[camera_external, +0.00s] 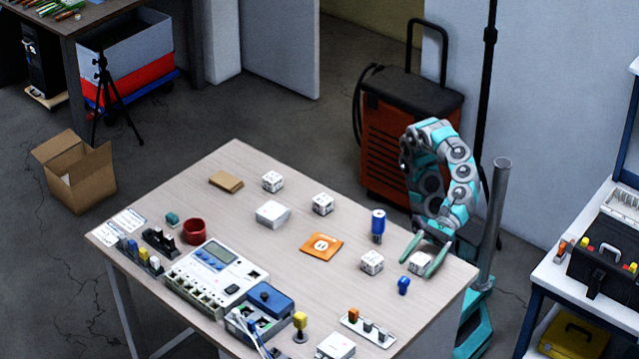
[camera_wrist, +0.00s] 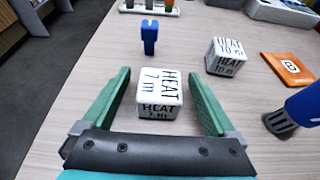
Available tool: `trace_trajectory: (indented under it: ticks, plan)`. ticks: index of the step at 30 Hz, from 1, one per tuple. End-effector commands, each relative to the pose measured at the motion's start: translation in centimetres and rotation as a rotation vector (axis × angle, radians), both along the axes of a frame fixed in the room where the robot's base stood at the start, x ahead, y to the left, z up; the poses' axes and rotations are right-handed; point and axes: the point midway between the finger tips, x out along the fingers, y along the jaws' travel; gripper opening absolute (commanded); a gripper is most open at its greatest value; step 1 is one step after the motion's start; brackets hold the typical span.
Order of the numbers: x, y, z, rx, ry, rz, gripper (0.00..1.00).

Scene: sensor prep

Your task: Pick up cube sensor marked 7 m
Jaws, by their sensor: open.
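The white cube sensor marked "HEAT 7 m" (camera_wrist: 158,93) sits on the table between the two green fingers of my gripper (camera_wrist: 160,95) in the wrist view. The fingers are open, with a gap on both sides of the cube. In the external view my gripper (camera_external: 427,256) is low over the table's right corner, around the same cube (camera_external: 420,264), which the fingers partly cover. A second white cube marked "HEAT 10 m" (camera_wrist: 227,56) stands apart, to the right and farther off in the wrist view; it also shows in the external view (camera_external: 372,262).
A small blue part (camera_external: 403,285) and a blue cylinder (camera_external: 378,226) stand near the cubes. An orange packet (camera_external: 321,246) lies mid-table. More white blocks (camera_external: 322,204) stand farther back. A strip of connectors (camera_external: 368,329) lies near the front edge.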

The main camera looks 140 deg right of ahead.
Motion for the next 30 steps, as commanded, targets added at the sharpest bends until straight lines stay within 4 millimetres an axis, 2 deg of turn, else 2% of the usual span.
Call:
trace_trajectory:
  ticks: [1, 2, 7, 15, 30]
  plan:
    - [0.5, 0.2, -0.9, 0.001, 0.002, 0.003, 0.93]
    - [0.7, 0.2, -1.0, 0.000, 0.001, 0.003, 0.93]
    - [1.7, 0.1, -0.8, 0.001, 0.000, 0.003, 0.93]
    - [1.8, 0.1, -0.6, -0.001, -0.001, 0.001, 0.93]
    - [1.8, 0.1, -0.6, -0.001, -0.001, 0.001, 0.37]
